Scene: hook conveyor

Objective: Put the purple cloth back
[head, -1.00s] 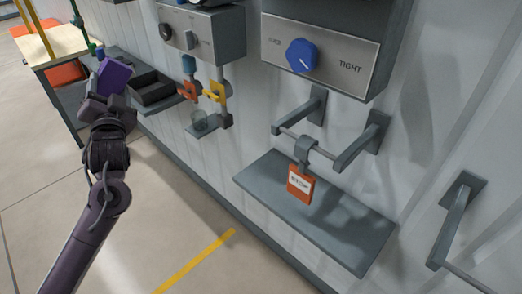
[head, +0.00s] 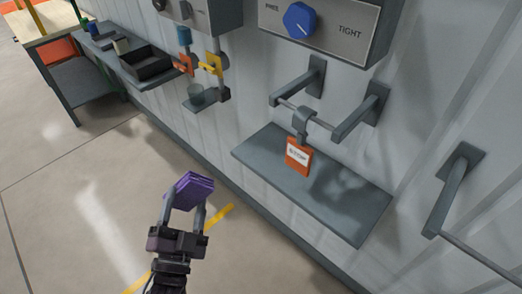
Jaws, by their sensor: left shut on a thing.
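The purple cloth (head: 190,190) is a small folded stack with several visible layers. My left gripper (head: 184,207) is shut on it and holds it up in the air, tilted, over the floor at the lower left of the wall shelf. The cloth is apart from the wall and the shelf. The gripper's fingers lie on either side of the cloth's lower part. My right gripper does not show.
A bare grey wall shelf (head: 345,206) sits below a bracket rail (head: 320,121) with an orange tag (head: 298,158). A control box (head: 325,30) with a blue knob is above.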

